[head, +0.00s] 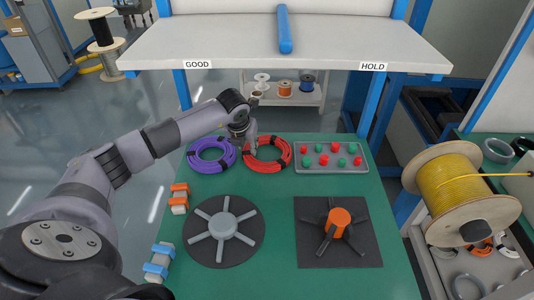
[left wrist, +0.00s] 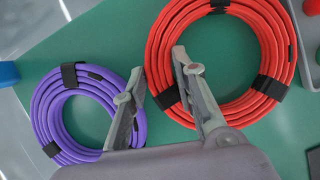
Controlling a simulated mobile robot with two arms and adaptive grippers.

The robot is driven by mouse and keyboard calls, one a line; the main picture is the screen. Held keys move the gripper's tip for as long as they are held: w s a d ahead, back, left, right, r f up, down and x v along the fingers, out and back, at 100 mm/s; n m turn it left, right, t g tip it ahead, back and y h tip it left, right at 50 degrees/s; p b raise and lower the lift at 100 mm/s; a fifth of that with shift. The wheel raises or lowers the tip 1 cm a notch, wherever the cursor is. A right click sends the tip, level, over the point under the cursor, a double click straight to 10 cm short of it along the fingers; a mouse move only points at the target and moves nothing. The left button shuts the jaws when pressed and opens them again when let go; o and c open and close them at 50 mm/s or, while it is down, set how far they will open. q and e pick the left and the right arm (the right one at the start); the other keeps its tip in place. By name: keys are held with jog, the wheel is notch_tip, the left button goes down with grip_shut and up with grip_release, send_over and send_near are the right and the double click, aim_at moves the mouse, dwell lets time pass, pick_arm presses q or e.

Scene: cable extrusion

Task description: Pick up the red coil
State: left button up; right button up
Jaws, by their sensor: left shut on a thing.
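The red coil (head: 286,154) is a ring of red cable with black ties, lying on the green work mat in the head view. It also shows in the left wrist view (left wrist: 272,45). My left gripper (head: 249,141) is at the coil's left side, its fingers pointing down. In the left wrist view, its two fingers (left wrist: 158,68) straddle the left part of the red ring, one outside and one toward the open middle, and are shut on it. The coil looks flat on the mat; whether it is lifted slightly I cannot tell. My right gripper is not in view.
A purple coil (head: 195,160) lies close on the left. A grey tray (head: 300,169) with red and green pieces is on the right. A grey spoked reel (head: 223,226) and an orange-hubbed one (head: 338,222) stand nearer. A white shelf (head: 230,45) overhangs the back.

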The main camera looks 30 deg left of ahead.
pick_arm(q)
grip_shut()
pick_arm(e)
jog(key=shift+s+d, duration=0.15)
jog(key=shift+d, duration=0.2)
pick_arm(q)
jog(key=shift+r, duration=0.1)
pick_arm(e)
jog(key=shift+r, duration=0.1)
